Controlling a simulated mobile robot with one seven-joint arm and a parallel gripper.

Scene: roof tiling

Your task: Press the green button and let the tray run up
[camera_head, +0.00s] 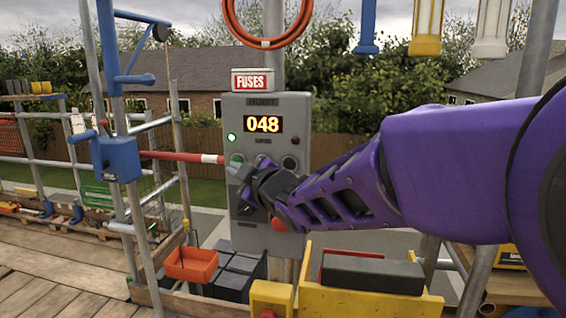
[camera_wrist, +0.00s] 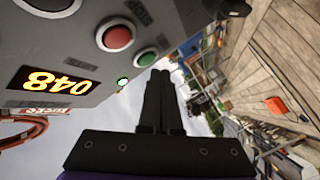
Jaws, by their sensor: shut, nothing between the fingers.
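The grey hoist box (camera_head: 292,112) carries a lit display reading 048 and a lit green lamp (camera_head: 231,137). The green button (camera_wrist: 147,56) sits beside a red button (camera_wrist: 118,37) in the wrist view. My gripper (camera_head: 236,170) is shut and empty, at the left part of the box face. In the wrist view the fingertips (camera_wrist: 160,72) lie close to the green button; I cannot tell whether they touch it. An orange tray (camera_head: 192,265) is low down at the left of the box, below a rope and a yellow hook.
A red-and-white bar (camera_head: 182,156) runs from a blue box (camera_head: 117,158) on the scaffold to the hoist box. Dark blocks (camera_head: 236,268) lie behind the tray. A yellow holder (camera_head: 390,303) with a dark block stands at front right. Plank decking lies at left.

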